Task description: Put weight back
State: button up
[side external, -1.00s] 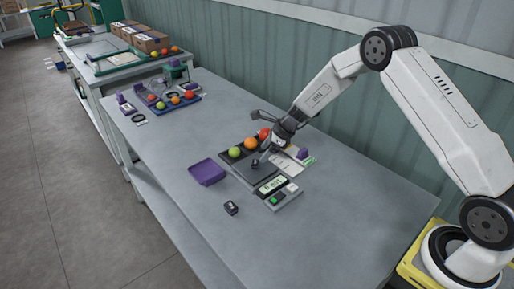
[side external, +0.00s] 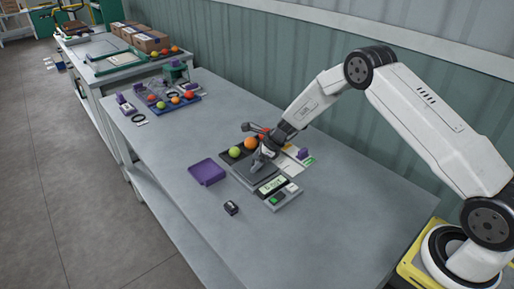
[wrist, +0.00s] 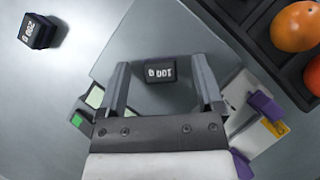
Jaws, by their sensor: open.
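A small black weight (wrist: 160,70) with white "100 G" style lettering sits on the grey plate of the scale (wrist: 202,30). My gripper (wrist: 162,78) is open, with one finger on each side of this weight; I cannot tell whether they touch it. In the side view my gripper (side external: 259,164) is low over the scale (side external: 236,174) and hides that weight. A second black weight (side external: 231,208) stands on the table in front of the scale. It also shows at the top left of the wrist view (wrist: 39,31).
A purple tray (side external: 207,172) lies left of the scale. A card with a purple clip (side external: 303,153) lies to the right. The table's front right is clear.

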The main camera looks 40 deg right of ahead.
dwell(0.4)
grip_shut()
jog(key=shift+r, duration=0.8)
jog(key=s+r, duration=1.1)
jog(key=s, duration=0.3)
jog(key=shift+a+r, duration=0.2)
